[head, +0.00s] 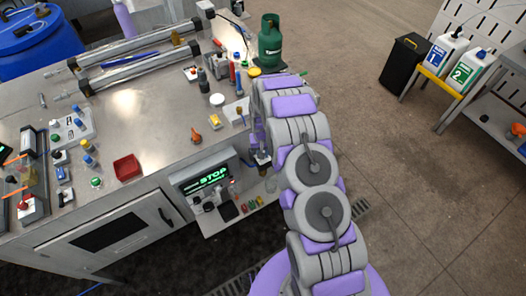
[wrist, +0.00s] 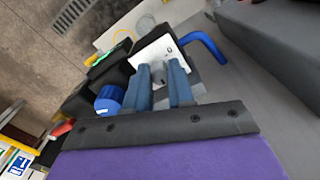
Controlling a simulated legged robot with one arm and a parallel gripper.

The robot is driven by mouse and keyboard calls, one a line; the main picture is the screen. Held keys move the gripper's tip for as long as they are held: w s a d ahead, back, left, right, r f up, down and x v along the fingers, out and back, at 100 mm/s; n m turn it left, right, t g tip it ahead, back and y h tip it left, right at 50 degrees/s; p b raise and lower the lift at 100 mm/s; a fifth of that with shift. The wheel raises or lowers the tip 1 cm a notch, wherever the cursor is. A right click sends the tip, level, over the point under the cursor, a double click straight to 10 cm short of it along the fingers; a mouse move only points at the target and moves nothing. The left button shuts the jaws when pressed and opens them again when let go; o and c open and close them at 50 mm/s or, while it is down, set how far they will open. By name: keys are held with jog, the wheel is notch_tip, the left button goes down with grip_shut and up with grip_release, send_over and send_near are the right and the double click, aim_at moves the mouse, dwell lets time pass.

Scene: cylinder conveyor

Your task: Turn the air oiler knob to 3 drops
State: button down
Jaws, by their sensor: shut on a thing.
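In the wrist view the two blue-grey fingers of my gripper (wrist: 160,75) reach to a small white dial plate (wrist: 152,52) with a dark mark like a 0. The fingers are shut on a small grey knob in front of this plate. The knob is mostly hidden between the fingers, and its setting cannot be read. A round blue cap (wrist: 108,97) sits on a black body just left of the fingers. In the head view my arm reaches down past the bench's right end, and the fingertips are hard to make out there.
A blue bent hose (wrist: 205,45) lies right of the dial plate. In the head view the bench (head: 120,115) holds a red tray (head: 127,168) and small parts. A STOP display (head: 210,180) is on its front.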

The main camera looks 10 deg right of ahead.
jog(key=m, duration=0.5)
jog(key=shift+w+r+m, duration=0.15)
jog(key=shift+w+m, duration=0.15)
jog(key=shift+m, duration=2.2)
jog(key=shift+w+a, duration=0.1)
jog(key=c, duration=1.3)
grip_release()
jog(key=o, duration=0.3)
jog(key=shift+s, duration=0.2)
notch_tip(320, 180, up, 17)
jog(key=shift+r+p, duration=0.1)
jog(key=shift+p, duration=0.25)
